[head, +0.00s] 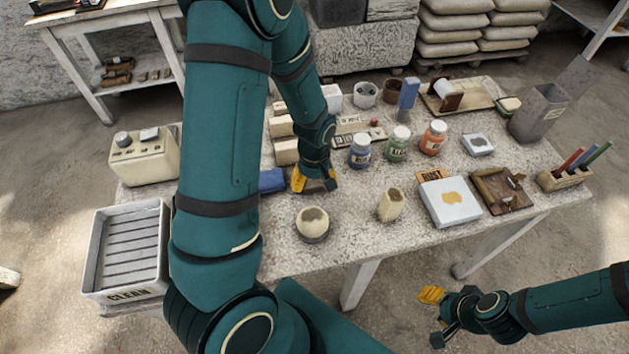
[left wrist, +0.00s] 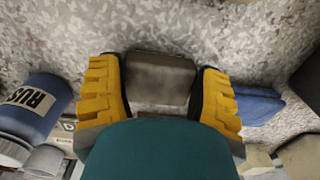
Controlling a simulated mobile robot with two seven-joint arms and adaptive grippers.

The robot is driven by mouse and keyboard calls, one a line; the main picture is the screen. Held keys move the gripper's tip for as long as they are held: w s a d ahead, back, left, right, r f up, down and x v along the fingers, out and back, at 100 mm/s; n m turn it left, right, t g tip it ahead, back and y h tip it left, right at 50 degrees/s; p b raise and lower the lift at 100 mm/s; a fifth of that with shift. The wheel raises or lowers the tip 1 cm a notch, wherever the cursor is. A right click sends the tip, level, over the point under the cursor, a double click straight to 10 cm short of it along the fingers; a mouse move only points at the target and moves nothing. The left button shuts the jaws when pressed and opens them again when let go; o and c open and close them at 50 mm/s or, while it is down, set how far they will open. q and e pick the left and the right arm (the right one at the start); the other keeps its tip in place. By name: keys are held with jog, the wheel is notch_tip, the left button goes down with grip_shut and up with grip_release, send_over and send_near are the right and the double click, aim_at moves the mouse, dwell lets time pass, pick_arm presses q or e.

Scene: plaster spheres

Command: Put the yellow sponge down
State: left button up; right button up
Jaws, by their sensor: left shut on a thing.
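My left gripper (head: 315,184) is over the table, left of the blue jar and beside a blue cloth. In the left wrist view its yellow fingers (left wrist: 163,90) are shut on a grey-brown block (left wrist: 160,78). The block shows no yellow here, and I cannot tell whether it is the sponge or whether it touches the table. In the head view the block is hidden by the fingers. My right gripper (head: 436,316) is open and empty in front of the table.
The blue jar (head: 360,151) stands to the right of the left gripper, with green (head: 397,145) and orange (head: 433,139) jars beyond. The blue cloth (head: 272,181) lies to its left. A round pale pot (head: 313,224) stands in front. Bare tabletop (head: 356,196) lies between.

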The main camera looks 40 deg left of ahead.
aim_at(315, 183)
pick_arm(q)
jog(key=o, duration=1)
jog(key=shift+f, duration=0.1)
notch_tip(315, 183, up, 12)
jog(key=p, duration=0.3)
jog(key=shift+w, duration=0.1)
